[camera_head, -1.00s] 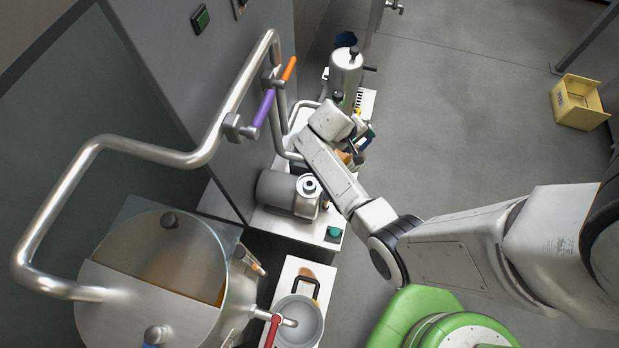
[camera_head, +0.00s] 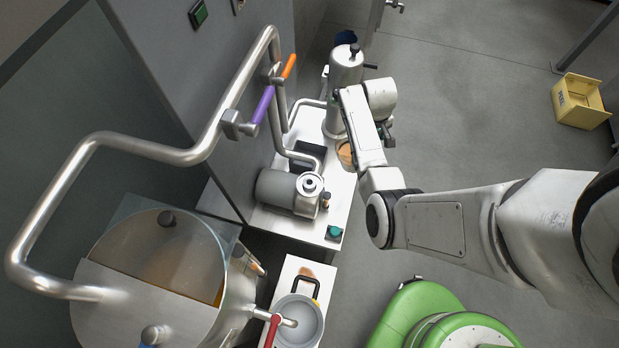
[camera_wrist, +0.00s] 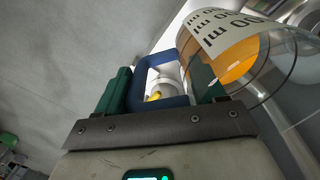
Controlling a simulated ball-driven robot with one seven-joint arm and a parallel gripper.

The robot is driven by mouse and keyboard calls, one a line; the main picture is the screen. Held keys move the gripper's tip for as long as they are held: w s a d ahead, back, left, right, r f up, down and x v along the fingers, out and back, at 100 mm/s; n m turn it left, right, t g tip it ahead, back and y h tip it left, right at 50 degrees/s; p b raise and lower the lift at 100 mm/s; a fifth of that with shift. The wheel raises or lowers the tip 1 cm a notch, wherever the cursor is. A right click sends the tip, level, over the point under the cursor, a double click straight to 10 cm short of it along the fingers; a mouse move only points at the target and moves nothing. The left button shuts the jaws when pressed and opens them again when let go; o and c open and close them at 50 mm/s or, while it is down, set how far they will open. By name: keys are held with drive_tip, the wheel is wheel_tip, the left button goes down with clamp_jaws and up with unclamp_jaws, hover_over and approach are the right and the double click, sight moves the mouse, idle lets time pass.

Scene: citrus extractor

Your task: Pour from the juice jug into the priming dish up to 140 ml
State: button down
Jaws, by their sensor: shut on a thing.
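The juice jug (camera_wrist: 232,58) is a clear vessel with a printed ml scale and orange juice inside, at the upper right of the wrist view. Its blue handle (camera_wrist: 160,66) sits between the green fingers of my gripper (camera_wrist: 160,88), which is shut on it. The jug looks tilted in this view, and its lip is cut off. In the head view my arm covers most of the gripper and jug. A round orange-brown patch (camera_head: 345,154) shows beside my forearm over the bench; I cannot tell whether it is the jug's juice or a dish. The priming dish cannot be made out clearly.
A steel cylinder (camera_head: 345,72) stands at the far end of the white bench (camera_head: 328,225). A grey motor unit (camera_head: 285,190) and steel pipes lie left of my arm. A large steel tank (camera_head: 150,290) fills the lower left. A yellow crate (camera_head: 580,103) stands on open floor.

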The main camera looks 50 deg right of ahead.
drive_tip(key=shift+r, duration=0.1)
wheel_tip(320, 180, up, 3)
drive_tip(key=p, duration=0.2)
drive_tip(key=shift+f+p, duration=0.2)
drive_tip(key=shift+p, duration=0.2)
drive_tip(key=shift+r, duration=1.65)
